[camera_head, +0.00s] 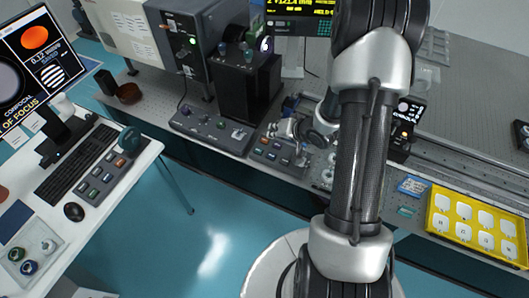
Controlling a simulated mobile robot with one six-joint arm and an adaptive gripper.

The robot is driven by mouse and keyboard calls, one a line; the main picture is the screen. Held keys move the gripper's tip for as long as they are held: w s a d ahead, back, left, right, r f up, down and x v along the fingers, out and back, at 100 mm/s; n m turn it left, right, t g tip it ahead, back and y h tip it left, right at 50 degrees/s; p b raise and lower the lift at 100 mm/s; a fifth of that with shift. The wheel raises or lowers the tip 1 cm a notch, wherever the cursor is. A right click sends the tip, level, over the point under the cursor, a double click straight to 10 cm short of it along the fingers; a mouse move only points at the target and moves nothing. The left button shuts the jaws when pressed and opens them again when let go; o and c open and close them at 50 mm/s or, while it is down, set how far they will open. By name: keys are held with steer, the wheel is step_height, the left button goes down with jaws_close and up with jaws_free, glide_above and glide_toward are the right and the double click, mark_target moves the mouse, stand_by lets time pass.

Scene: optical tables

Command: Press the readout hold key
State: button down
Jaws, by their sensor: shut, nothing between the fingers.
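A dark key panel (279,157) with orange and grey keys lies at the front edge of the optical table. Its labels are too small to read, so I cannot tell which key is the readout hold key. A readout display (291,25) with yellow-green digits stands at the top, partly hidden by my arm. My gripper (274,131) shows small at the panel's back edge, left of my wrist. It looks shut and empty. I cannot tell whether its tips touch the panel.
A control box with knobs (211,129) sits left of the panel, with a black block (247,88) behind it. A yellow tray (479,222) of white pieces is at right. The desk at left holds a keyboard (77,166) and a keypad (106,178). Open floor lies between.

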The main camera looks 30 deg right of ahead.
steer(key=shift+f, duration=0.1)
stand_by(0.3)
steer(key=b, duration=0.8)
glide_above(274, 154)
step_height(274, 154, down, 7)
steer(key=shift+f, duration=0.1)
steer(key=shift+f+b, duration=0.35)
steer(key=shift+f, duration=0.35)
steer(key=shift+f, duration=0.1)
steer(key=shift+f, duration=0.35)
steer(key=shift+f, duration=0.4)
stand_by(0.8)
steer(key=shift+r, duration=0.1)
steer(key=shift+r+p, duration=0.7)
steer(key=shift+r, duration=0.05)
